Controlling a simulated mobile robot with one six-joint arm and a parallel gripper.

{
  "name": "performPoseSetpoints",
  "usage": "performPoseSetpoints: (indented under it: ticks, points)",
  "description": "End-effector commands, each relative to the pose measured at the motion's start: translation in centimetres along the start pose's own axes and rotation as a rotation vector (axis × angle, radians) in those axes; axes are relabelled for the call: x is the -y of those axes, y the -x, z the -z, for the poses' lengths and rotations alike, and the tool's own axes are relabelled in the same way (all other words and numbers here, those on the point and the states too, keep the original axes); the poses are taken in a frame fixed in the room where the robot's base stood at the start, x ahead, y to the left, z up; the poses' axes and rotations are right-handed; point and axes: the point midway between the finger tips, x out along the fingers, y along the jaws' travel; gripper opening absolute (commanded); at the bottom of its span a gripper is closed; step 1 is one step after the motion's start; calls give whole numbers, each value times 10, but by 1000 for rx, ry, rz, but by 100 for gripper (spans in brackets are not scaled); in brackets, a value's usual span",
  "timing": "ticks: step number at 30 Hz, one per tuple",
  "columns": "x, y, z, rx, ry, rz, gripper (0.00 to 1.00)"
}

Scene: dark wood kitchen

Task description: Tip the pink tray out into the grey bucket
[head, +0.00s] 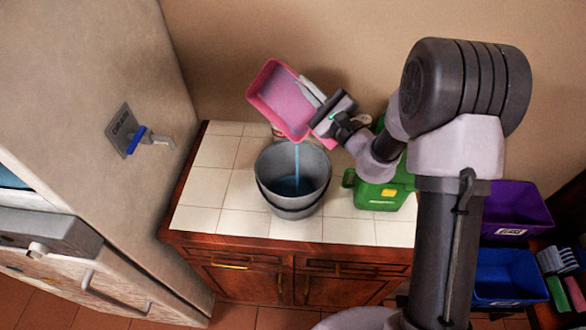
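The pink tray (275,76) is held up above the counter, steeply tilted with its open side facing me. A thin light-blue stream runs from its lower edge down into the grey bucket (293,208). The bucket stands upright on the white tiled counter, and some blue liquid (292,186) shows inside it. My gripper (318,98) is at the tray's right side, its fingers at the tray's wall, and appears shut on it. The exact finger contact is partly hidden.
A green container (376,196) stands on the counter right of the bucket, close to my arm. Another object behind the bucket is mostly hidden. Purple (515,208) and blue (508,276) bins are at the right. The counter's left part is clear.

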Motion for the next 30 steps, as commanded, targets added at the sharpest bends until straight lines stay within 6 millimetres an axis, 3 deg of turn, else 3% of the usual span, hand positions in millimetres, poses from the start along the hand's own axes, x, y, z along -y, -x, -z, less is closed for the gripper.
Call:
performPoseSetpoints:
  ticks: [17,30]
  points:
    - [-12,10,-6,58,94,34,0]
    - [-23,23,-23,123,202,72,0]
